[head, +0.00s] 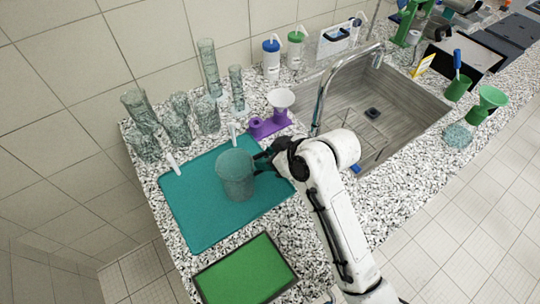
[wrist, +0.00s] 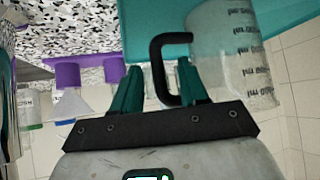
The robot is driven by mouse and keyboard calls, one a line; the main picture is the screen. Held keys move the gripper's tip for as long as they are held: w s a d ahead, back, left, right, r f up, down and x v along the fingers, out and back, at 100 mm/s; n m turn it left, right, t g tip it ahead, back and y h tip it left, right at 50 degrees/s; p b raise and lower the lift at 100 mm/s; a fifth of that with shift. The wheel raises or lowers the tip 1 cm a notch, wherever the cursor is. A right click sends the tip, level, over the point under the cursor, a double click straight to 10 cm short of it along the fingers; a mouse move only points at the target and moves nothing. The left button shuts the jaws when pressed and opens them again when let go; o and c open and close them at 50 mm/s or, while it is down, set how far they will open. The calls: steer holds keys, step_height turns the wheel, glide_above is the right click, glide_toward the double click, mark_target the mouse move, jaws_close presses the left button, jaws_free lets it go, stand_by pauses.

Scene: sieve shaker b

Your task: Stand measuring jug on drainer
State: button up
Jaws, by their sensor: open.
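The measuring jug (head: 236,177) is a translucent, greenish-grey cup. It looks upright on the teal drainer (head: 190,225), near its middle. In the wrist view, the jug (wrist: 232,55) shows dark scale marks on its wall, and its black handle (wrist: 158,65) points toward the left. My gripper (head: 263,160) is at the handle side of the jug, on its right. In the wrist view, my gripper (wrist: 158,78) is open, with the handle between its two teal fingers and space beside it. Part of the handle is hidden by the gripper in the head view.
Several glass vessels (head: 207,113) stand behind the drainer. A purple holder (head: 268,126) with a white funnel is behind my gripper. A sink (head: 385,110) with a tall tap lies to the right. A green tray (head: 246,272) lies in front.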

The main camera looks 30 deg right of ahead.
steer(key=v, duration=1.2)
steer(key=shift+r+b, duration=0.2)
steer(key=shift+b, duration=0.25)
